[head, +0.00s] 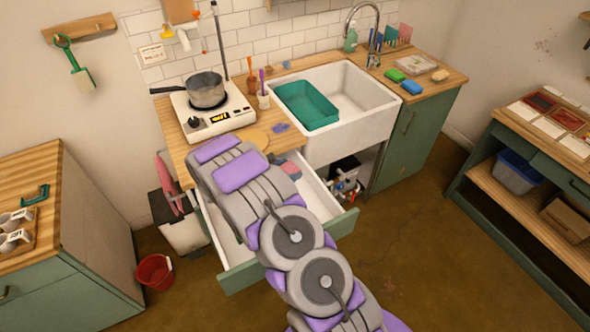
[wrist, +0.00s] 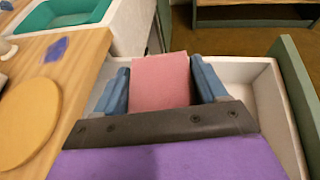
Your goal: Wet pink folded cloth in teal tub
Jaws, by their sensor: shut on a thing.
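My gripper (wrist: 159,70) has its two blue fingers on either side of the pink folded cloth (wrist: 161,88) and is shut on it. The cloth is a flat pink block in the wrist view, over the open white drawer; I cannot tell whether it touches the drawer floor. In the head view my arm hides most of the gripper and cloth. The teal tub (head: 306,105) sits in the left part of the white sink, behind and above the drawer. Its near corner also shows at the top left of the wrist view (wrist: 62,14). The water level in it cannot be told.
The open drawer (head: 334,227) has a green front. The wooden counter holds a hot plate with a pot (head: 206,90), a round wooden board (wrist: 25,115) and a purple item (wrist: 56,48). The sink's white rim (head: 362,138) stands beside the counter. A tap (head: 375,40) rises behind it.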

